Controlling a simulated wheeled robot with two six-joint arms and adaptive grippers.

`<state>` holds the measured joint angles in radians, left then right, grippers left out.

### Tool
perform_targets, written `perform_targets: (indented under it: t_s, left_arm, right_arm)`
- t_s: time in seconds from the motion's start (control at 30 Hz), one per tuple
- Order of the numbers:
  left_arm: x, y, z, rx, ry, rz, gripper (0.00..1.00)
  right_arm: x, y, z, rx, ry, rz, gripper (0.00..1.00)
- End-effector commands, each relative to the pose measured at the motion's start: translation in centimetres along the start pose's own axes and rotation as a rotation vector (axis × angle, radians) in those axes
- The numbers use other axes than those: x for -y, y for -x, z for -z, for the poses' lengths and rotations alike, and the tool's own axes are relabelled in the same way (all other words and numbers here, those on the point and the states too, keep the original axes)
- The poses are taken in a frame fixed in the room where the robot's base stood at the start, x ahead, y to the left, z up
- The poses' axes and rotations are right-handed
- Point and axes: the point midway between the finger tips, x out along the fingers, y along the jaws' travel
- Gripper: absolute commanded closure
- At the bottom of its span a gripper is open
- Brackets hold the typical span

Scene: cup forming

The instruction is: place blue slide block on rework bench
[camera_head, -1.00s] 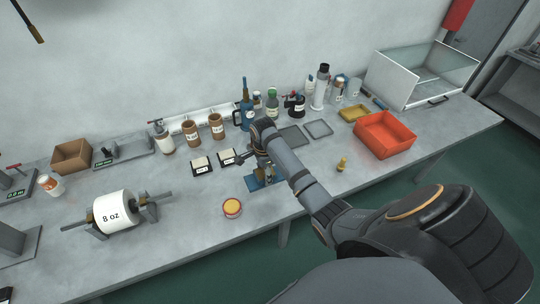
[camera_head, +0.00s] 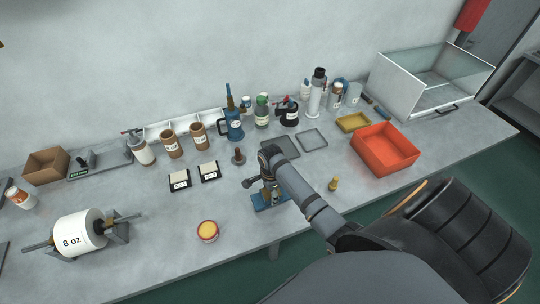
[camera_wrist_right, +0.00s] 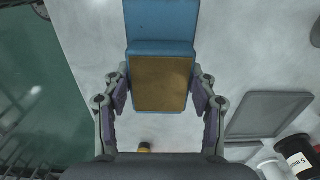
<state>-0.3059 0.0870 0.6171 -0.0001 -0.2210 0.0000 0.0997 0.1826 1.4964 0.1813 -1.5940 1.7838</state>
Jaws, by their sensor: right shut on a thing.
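The blue slide block shows large in the right wrist view (camera_wrist_right: 160,28), with a tan-brown face nearer the camera. My right gripper (camera_wrist_right: 160,88) has a finger on each side of the tan-faced part and is shut on it. In the head view, blue parts of the block (camera_head: 264,204) show under my right gripper (camera_head: 266,187), low over the front part of the grey bench (camera_head: 160,250). The wrist and fingers hide part of the block. I cannot tell whether it touches the bench top. My left gripper is not in view.
A yellow-topped cup (camera_head: 208,231) stands left of the block, and a small brass piece (camera_head: 333,184) to its right. Two labelled pads (camera_head: 209,172), a flat grey tray (camera_head: 312,139) and a red-orange bin (camera_head: 385,148) lie farther back. The bench's front edge is close.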

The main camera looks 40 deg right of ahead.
Motion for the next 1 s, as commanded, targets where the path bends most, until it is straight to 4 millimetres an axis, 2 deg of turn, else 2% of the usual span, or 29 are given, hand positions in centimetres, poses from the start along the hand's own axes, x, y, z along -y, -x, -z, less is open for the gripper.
perform_targets:
  t_s: [0.03, 0.17, 0.33, 0.57, 0.6, 0.77, 1.0]
  left_arm:
    - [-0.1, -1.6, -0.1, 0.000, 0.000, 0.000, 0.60]
    - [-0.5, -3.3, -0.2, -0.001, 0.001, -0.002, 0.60]
    - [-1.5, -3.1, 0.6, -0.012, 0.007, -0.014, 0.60]
    - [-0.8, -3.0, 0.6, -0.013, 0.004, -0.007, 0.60]
    - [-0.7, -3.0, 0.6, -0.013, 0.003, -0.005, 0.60]
    - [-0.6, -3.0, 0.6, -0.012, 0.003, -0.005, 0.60]
    - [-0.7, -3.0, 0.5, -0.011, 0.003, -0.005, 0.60]
  right_arm:
    - [0.1, -1.4, -0.1, 0.000, -0.002, 0.005, 1.00]
    - [-0.3, -3.0, -0.1, 0.000, -0.008, 0.004, 1.00]
    - [-0.4, -2.7, -0.2, 0.000, -0.009, 0.005, 1.00]
    - [-0.4, -2.9, -0.2, 0.000, -0.009, 0.004, 1.00]
    - [-0.6, -3.1, -0.1, 0.000, -0.010, 0.000, 0.39]
    - [-0.5, -3.1, -0.1, -0.001, -0.010, 0.000, 0.19]
    - [-0.5, -3.1, -0.1, -0.001, -0.009, 0.000, 0.19]
